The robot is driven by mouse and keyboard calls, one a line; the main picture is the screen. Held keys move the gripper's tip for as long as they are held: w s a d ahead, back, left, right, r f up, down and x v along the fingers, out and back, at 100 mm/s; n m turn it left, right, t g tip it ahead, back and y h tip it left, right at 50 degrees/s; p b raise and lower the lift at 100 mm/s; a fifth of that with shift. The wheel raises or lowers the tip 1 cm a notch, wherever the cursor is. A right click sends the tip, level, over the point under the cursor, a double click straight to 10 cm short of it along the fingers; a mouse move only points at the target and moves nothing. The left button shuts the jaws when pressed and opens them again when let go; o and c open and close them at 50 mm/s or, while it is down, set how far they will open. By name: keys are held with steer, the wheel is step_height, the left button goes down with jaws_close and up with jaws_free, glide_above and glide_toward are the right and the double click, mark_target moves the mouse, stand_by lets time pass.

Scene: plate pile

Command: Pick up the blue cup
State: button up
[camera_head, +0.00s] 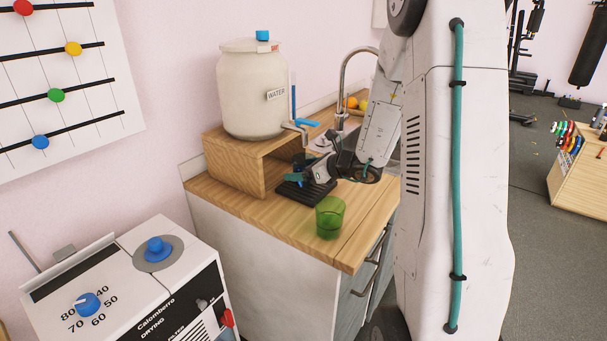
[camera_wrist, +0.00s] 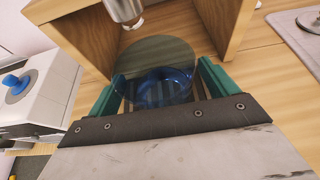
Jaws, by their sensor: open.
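The blue cup (camera_wrist: 165,88) is see-through and shows in the wrist view between the two teal fingers of my gripper (camera_wrist: 161,72). The fingers stand apart on either side of it; I cannot tell whether they touch it. A metal spout (camera_wrist: 125,10) of the water container hangs just beyond and above it. In the head view my gripper (camera_head: 297,178) is low beside the dark drip tray (camera_head: 303,193), under the tap. The cup is hard to make out there, mostly hidden by the gripper.
A green cup (camera_head: 329,218) stands on the wooden counter (camera_head: 350,245), in front of the tray. A white water container (camera_head: 252,90) sits on a wooden box (camera_head: 235,165) behind my gripper. A sink faucet (camera_head: 345,85) rises at the back. A white appliance (camera_head: 130,280) stands at the lower left.

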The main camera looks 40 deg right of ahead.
steer(key=c, duration=1.2)
steer(key=shift+r, duration=0.25)
steer(key=shift+r, duration=0.45)
steer(key=shift+s+d+r, duration=0.1)
steer(key=shift+s+r, duration=0.05)
steer(key=shift+s, duration=0.05)
steer(key=s+d, duration=0.2)
steer(key=s, duration=0.3)
steer(key=s+d, duration=0.2)
steer(key=s, duration=0.4)
steer(key=s+d, duration=0.2)
steer(key=s, duration=0.3)
steer(key=shift+s, duration=0.25)
